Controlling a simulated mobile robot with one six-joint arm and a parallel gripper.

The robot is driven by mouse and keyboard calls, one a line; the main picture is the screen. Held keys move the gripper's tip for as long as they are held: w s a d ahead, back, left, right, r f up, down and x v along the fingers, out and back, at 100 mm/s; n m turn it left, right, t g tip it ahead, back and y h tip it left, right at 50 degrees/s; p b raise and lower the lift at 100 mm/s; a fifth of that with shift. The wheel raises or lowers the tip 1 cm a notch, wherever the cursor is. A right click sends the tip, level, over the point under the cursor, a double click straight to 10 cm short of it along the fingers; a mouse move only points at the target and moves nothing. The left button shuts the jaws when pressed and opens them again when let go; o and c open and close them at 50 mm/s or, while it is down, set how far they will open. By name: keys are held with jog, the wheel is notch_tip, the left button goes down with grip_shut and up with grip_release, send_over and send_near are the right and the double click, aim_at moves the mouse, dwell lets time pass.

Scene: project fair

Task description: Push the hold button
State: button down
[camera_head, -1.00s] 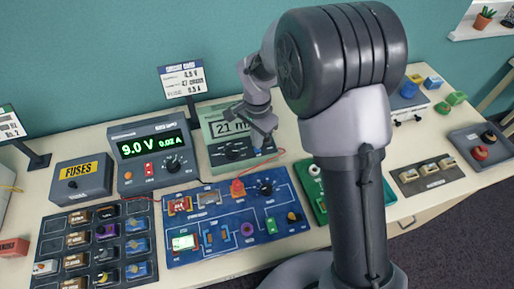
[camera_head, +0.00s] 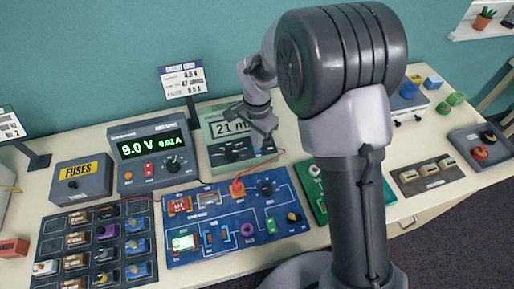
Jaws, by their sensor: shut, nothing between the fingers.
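The hold button is not clearly made out; it may be hidden by my gripper or too small to tell. A pale green meter (camera_head: 218,158) with a lit display reading about 21 stands at the back middle of the table. My gripper (camera_head: 265,148) is shut and empty, pointing down over the right part of the meter's front. Whether the fingertips touch the meter cannot be told.
A power supply (camera_head: 150,150) reading 9.0 V stands left of the meter. A blue circuit board (camera_head: 215,252) with several parts lies in front, and a red lead (camera_head: 284,183) runs by the meter. A fuse box (camera_head: 84,180) and parts tray (camera_head: 70,246) are at left.

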jog(key=shift+f+b, duration=0.75)
jog(key=shift+f, duration=0.15)
dwell(1.0)
notch_tip(320, 180, up, 10)
jog(key=p, duration=0.7)
